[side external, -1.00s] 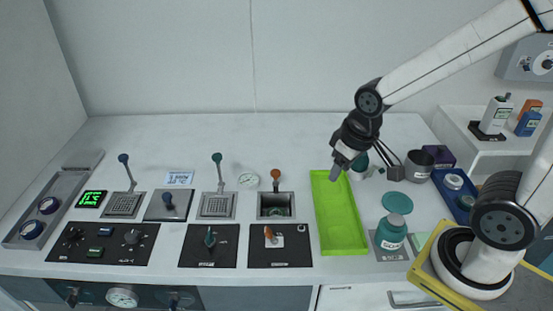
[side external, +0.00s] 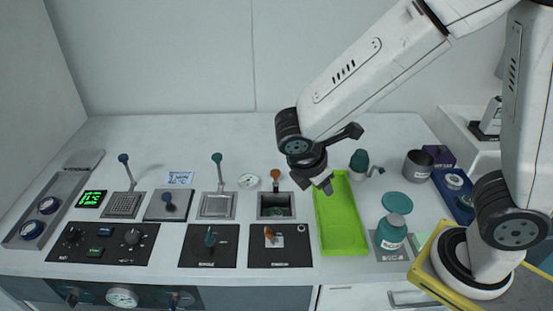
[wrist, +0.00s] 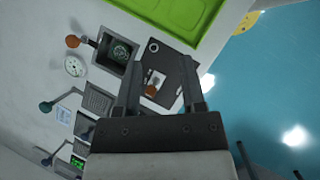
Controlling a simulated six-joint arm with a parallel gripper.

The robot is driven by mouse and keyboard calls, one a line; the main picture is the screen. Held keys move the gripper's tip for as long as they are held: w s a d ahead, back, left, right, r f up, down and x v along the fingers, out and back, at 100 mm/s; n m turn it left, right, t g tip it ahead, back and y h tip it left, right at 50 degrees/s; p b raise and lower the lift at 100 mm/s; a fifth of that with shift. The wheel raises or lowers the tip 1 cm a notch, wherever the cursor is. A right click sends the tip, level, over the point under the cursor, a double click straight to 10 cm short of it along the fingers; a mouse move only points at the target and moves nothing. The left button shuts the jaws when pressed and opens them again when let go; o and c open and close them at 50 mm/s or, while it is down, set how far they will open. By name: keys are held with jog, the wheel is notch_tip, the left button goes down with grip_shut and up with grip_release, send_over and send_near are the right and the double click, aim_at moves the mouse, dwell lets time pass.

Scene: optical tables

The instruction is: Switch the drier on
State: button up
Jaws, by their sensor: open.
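No control is legibly marked as the drier's. A black panel (side external: 290,254) with an orange switch (side external: 268,233) lies at the front, left of the green tray. Behind it an orange-knobbed lever (side external: 276,176) stands at a square metal recess (side external: 277,210). My gripper (side external: 322,186) is above the bench, beside the recess and over the tray's left edge. In the wrist view my gripper (wrist: 160,85) is open and empty, its fingers framing the orange switch (wrist: 152,90) from a distance.
The green tray (side external: 341,235) lies right of the panels. A teal bottle (side external: 391,232) and a grey cup (side external: 418,164) stand farther right. Teal-knobbed (side external: 217,158) and blue-knobbed (side external: 123,158) levers stand up to the left.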

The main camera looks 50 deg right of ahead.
aim_at(265, 231)
jog(key=w+a+r+n+t+h, duration=0.1)
jog(key=w+a+n+t+h, duration=0.2)
jog(key=a+n, duration=0.4)
jog(key=w+a+r+n+t+h, duration=0.1)
jog(key=w+a+n+t+h, duration=0.15)
jog(key=a+n+t, duration=0.5)
jog(key=f+g, duration=0.1)
jog(key=f, duration=0.4)
jog(key=d+f, duration=0.1)
jog(key=f, duration=0.4)
jog(key=d+f+n+g, duration=0.1)
jog(key=f, duration=0.4)
jog(key=shift+s+g+h, duration=0.35)
jog(key=shift+f, duration=0.3)
jog(key=shift+d, duration=0.1)
jog(key=shift+x, duration=3.85)
jog(key=shift+f, duration=0.1)
grip_shut()
